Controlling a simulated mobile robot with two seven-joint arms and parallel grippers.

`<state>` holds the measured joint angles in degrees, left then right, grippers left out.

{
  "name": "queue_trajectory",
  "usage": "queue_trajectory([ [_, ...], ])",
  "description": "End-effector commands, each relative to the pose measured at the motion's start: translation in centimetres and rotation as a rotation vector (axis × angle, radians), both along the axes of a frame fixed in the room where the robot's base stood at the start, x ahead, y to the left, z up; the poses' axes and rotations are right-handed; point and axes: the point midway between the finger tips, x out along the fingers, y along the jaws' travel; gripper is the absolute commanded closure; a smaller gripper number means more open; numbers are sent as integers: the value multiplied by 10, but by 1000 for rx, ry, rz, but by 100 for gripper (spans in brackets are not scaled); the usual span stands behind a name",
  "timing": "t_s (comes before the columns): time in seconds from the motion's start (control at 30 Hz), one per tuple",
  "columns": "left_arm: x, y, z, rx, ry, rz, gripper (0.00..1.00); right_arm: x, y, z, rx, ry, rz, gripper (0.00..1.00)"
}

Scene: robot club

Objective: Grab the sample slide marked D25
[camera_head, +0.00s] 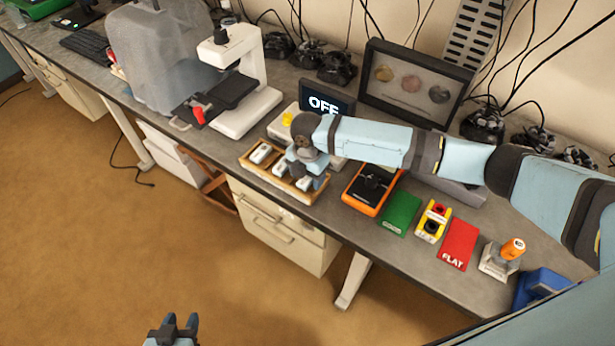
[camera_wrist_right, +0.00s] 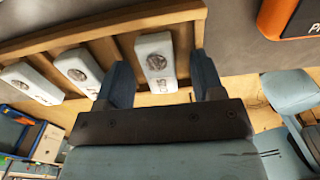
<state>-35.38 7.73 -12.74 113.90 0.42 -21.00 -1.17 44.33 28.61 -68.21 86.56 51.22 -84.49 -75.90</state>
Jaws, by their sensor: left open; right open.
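A wooden tray (camera_head: 266,180) on the bench holds several white sample slides in a row, among them one at the left end (camera_head: 260,152). It also shows in the right wrist view (camera_wrist_right: 75,38). My right gripper (camera_wrist_right: 160,76) is open over the tray, with one finger on either side of a white slide (camera_wrist_right: 155,55). I cannot tell whether the fingers touch it. Two more slides (camera_wrist_right: 84,70) (camera_wrist_right: 32,83) lie to its left in that view. The slide labels are too small or blurred to read. My left gripper (camera_head: 176,326) is open and empty, low over the floor.
An orange-framed black device (camera_head: 372,188) stands close to the tray's right. A white microscope (camera_head: 240,95) is at its left, and a screen reading OFF (camera_head: 326,100) is behind. A green mat (camera_head: 401,214) and red mat (camera_head: 459,245) lie further right.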

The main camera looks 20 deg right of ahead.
Motion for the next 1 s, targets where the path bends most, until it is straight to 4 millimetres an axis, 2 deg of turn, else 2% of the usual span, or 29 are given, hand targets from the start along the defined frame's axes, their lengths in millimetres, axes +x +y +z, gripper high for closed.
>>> queue_trajectory([
  [0.07,0,0,0,0,1,0,57,0,0,0,0,0,0,38],
  [0.3,-1,-1,-1,-1,4,-2,57,0,0,0,0,0,0,91],
  [0.57,-2,-2,-1,-2,5,-3,57,0,0,1,1,-1,0,92],
  [0.73,-2,-2,-2,-3,5,-2,57,1,0,8,0,-2,0,92],
  [0.87,-1,-2,-3,-3,4,-2,57,1,0,23,1,-4,0,92],
  [1.0,-2,-3,-7,-3,4,-3,57,1,1,52,3,-5,2,92],
])
